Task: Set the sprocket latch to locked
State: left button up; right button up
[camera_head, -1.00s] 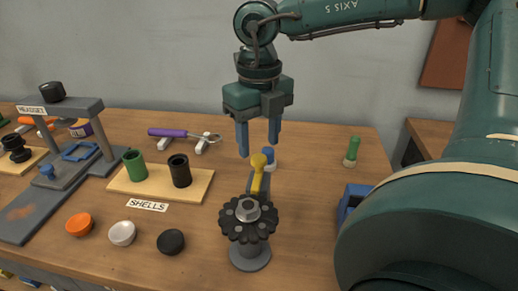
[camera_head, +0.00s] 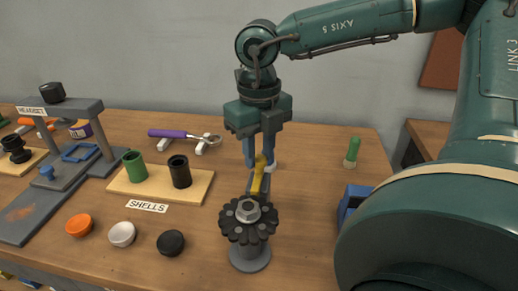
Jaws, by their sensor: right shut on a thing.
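The black sprocket (camera_head: 236,229) with a grey hex nut (camera_head: 248,209) on top sits on a grey round stand (camera_head: 250,258) at the front middle of the bench. Behind it is the yellow latch lever (camera_head: 258,178), its upper end partly hidden by the fingers. My right gripper (camera_head: 261,165) points down from above with its blue fingers closed around the top of the yellow lever. My left gripper is not in view.
A wooden board with a green shell (camera_head: 135,165) and a black shell (camera_head: 180,171) lies to the left. Orange, white and black caps (camera_head: 171,242) lie in front of it. A green-handled tool (camera_head: 352,152) stands at the right. A blue object (camera_head: 350,203) is partly hidden by my arm.

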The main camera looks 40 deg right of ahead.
aim_at(257, 178)
grip_shut()
jog(key=shift+s+a+f+b, duration=0.25)
jog(key=shift+a+b, duration=0.15)
jog(key=shift+b, duration=0.4)
jog(key=shift+s+a+r+b, duration=0.1)
jog(key=shift+s+a+b, duration=0.1)
jog(key=shift+a+b, duration=0.1)
jog(key=shift+s+r, duration=0.1)
jog(key=o, duration=0.8)
grip_release()
jog(key=shift+a, duration=0.1)
jog(key=shift+r, duration=0.15)
notch_tip(257, 178, up, 13)
jog(key=p, duration=0.1)
